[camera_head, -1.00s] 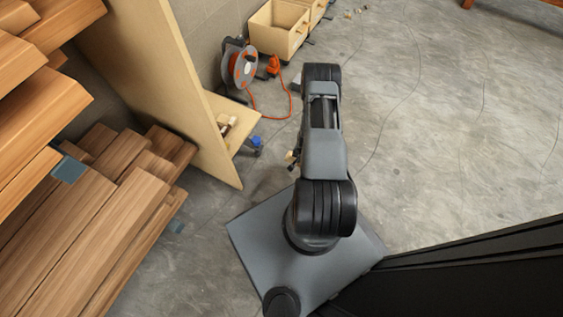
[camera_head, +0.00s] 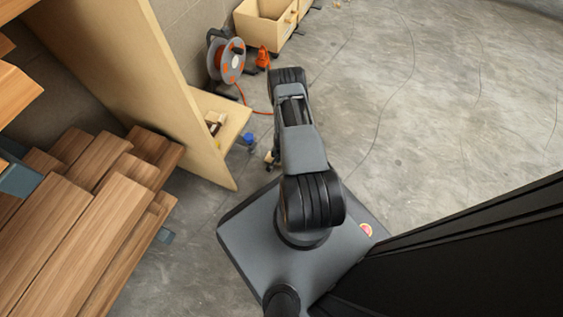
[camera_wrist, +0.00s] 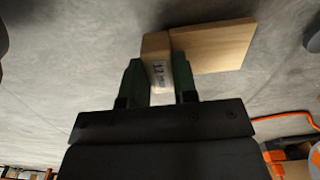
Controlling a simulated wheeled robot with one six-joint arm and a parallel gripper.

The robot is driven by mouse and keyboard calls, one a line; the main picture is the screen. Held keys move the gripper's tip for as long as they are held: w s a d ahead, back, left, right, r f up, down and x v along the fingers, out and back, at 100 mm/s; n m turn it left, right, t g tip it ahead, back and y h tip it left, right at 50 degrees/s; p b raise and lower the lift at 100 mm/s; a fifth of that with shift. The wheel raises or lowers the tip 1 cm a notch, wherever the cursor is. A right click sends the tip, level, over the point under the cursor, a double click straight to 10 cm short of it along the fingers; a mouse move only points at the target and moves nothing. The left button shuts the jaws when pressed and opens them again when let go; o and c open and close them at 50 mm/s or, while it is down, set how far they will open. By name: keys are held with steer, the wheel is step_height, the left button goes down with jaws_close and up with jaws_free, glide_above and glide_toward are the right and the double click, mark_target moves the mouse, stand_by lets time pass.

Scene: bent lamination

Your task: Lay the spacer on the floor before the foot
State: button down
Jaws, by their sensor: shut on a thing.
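In the wrist view, my gripper (camera_wrist: 160,85) is shut on a small wooden block, the spacer (camera_wrist: 157,48), with a white label that seems to read 12 mm. A dark green finger presses on each side of it. A flat, pale wooden board (camera_wrist: 215,45) lies just beyond and to the right, overlapping the block in the picture; I cannot tell whether they touch. Grey floor lies behind both. In the head view my arm hides most of the gripper and the block. I cannot make out which part is the foot.
A tall plywood panel (camera_head: 165,85) with a low shelf (camera_head: 228,118) stands left of my arm. Stacked brown boards (camera_head: 90,220) fill the left. A cable reel (camera_head: 232,62) with orange cord and an open wooden box (camera_head: 265,30) stand farther back. The floor (camera_head: 430,110) to the right is clear.

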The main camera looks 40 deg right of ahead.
steer(key=shift+f, duration=0.55)
steer(key=shift+r, duration=0.15)
steer(key=c, duration=0.9)
jaws_free()
